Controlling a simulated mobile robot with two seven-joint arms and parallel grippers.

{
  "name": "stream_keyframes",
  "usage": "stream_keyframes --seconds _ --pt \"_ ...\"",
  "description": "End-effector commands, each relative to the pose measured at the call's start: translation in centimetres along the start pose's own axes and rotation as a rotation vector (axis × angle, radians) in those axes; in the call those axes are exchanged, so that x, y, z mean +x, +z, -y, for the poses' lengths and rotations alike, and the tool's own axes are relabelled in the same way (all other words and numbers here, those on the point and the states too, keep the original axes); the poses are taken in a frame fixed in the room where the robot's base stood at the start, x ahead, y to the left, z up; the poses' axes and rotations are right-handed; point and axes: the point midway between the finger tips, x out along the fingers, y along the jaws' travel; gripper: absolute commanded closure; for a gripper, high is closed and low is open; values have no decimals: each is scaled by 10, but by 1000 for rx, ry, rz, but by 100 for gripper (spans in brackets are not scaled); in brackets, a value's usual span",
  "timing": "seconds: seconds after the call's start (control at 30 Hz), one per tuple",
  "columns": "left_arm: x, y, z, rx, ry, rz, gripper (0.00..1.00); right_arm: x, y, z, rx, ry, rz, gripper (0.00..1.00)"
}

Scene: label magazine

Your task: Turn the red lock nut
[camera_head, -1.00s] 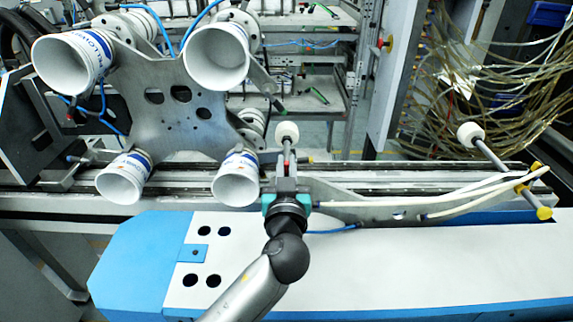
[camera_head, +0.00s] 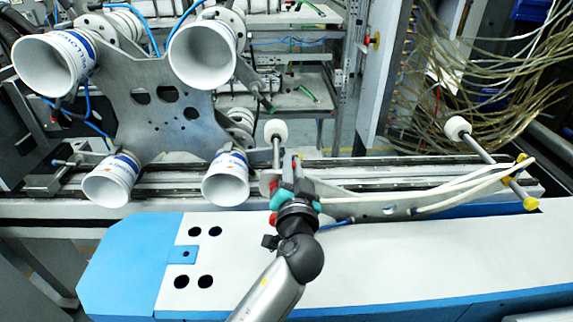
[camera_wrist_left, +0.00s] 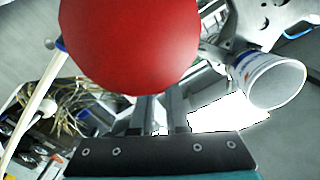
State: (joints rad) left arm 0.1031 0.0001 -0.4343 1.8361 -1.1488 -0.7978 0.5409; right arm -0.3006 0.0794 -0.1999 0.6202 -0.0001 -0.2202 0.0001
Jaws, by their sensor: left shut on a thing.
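The red lock nut (camera_wrist_left: 130,45) shows large, round and smooth in the left wrist view, in front of my fingers and hiding their tips. In the head view, only small patches of red show beside my left gripper (camera_head: 291,163). The gripper is at the rail, by the left end of the long metal plate, and is shut on the nut. The fingers (camera_wrist_left: 165,115) show only in part in the left wrist view. My right gripper is in neither view.
A metal carrier (camera_head: 155,115) with several white cups stands at the left. A white roller (camera_head: 275,129) on a post rises close behind my gripper; another roller (camera_head: 457,127) is at the right. Pale hoses (camera_head: 470,188) run along the plate. The white-blue cover (camera_head: 400,255) in front is bare.

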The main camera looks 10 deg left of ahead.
Motion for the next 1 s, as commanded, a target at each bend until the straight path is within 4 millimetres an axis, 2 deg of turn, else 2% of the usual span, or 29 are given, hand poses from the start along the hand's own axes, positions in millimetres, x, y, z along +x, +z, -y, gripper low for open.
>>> stream_keyframes --seconds 0.3,0.73,0.77,1.0 --pt "1 -1 -5 96 -3 -4 100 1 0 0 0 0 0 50" --pt "1 -2 -6 105 -3 -5 100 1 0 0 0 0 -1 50" --pt "1 -2 -6 104 -3 -5 85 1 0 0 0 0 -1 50" --pt "0 -1 -6 104 -2 -3 58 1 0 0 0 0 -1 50"
